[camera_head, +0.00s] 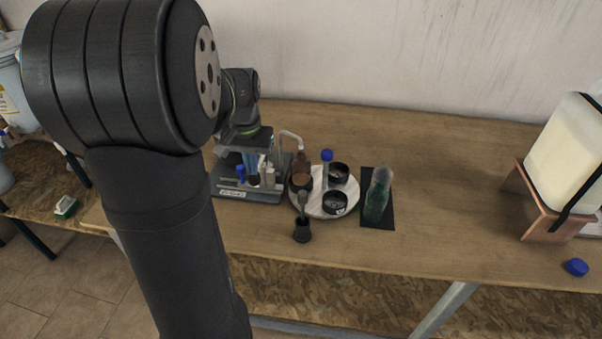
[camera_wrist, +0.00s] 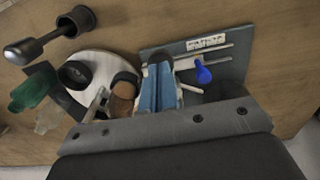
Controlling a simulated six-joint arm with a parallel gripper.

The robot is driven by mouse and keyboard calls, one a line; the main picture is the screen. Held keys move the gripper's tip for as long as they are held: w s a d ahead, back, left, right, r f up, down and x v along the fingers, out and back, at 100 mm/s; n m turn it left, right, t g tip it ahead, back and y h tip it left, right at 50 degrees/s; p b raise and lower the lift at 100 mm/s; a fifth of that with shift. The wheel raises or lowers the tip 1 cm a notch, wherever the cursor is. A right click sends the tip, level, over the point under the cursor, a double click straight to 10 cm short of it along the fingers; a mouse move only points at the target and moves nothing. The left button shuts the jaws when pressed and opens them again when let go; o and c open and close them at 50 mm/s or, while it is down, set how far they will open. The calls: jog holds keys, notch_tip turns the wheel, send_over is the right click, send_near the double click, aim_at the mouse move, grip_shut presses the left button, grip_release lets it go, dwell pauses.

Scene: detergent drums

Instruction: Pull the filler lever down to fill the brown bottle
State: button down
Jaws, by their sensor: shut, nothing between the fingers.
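The filler stands on a dark base plate with a white label (camera_head: 232,194), left of the round turntable. Its lever has a blue knob (camera_head: 241,171), which also shows in the wrist view (camera_wrist: 202,74). The brown bottle (camera_head: 301,160) stands at the turntable's left edge by the filler's pale spout (camera_head: 291,135). In the wrist view the bottle (camera_wrist: 122,96) is partly hidden. My gripper (camera_wrist: 160,72) is shut and empty, its blue fingers over the filler plate, beside the blue knob. In the wrist view a gap shows between knob and fingers. Contact with the lever cannot be told.
The white turntable (camera_head: 312,207) carries black cups (camera_head: 335,203) and a blue-capped item (camera_head: 326,156). A black holder (camera_head: 302,232) with a grey-headed tool stands in front. Table room is free farther right.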

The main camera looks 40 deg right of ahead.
jog(key=shift+w+d+r, duration=0.15)
jog(key=shift+r, duration=0.55)
jog(key=shift+w+d+r, duration=0.15)
jog(key=shift+r, duration=1.3)
notch_tip(320, 180, up, 4)
jog(key=shift+f, duration=2.9)
